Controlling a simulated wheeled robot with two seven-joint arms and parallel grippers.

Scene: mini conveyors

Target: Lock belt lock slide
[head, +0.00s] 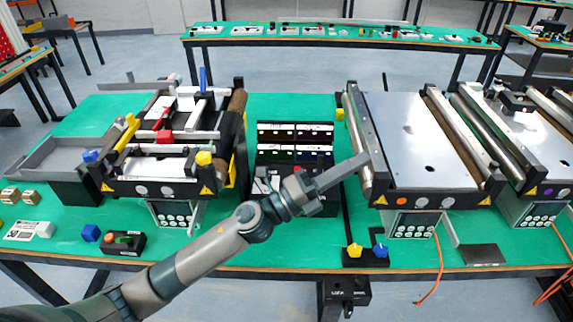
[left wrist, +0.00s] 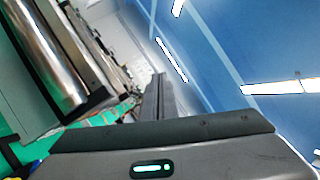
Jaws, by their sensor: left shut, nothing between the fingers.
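My left gripper (head: 364,158) reaches in from the lower left with its fingers together and empty. Its tips overlap the left front corner of the middle conveyor (head: 410,140) in the head view; I cannot tell whether they touch it. In the left wrist view the shut fingers (left wrist: 158,98) point away, with a shiny roller (left wrist: 48,55) to their left. I cannot clearly single out a belt lock slide. A black bracket with a yellow knob (head: 354,250) and a blue knob (head: 380,250) sits at the table's front edge, below the gripper. My right gripper is not in view.
A left conveyor (head: 150,186) with yellow, red and blue parts stands beside black bins (head: 295,130). A further conveyor (head: 530,130) stands at right. A button box (head: 124,243) and small blocks lie at front left. Orange cables (head: 438,265) hang off the front edge.

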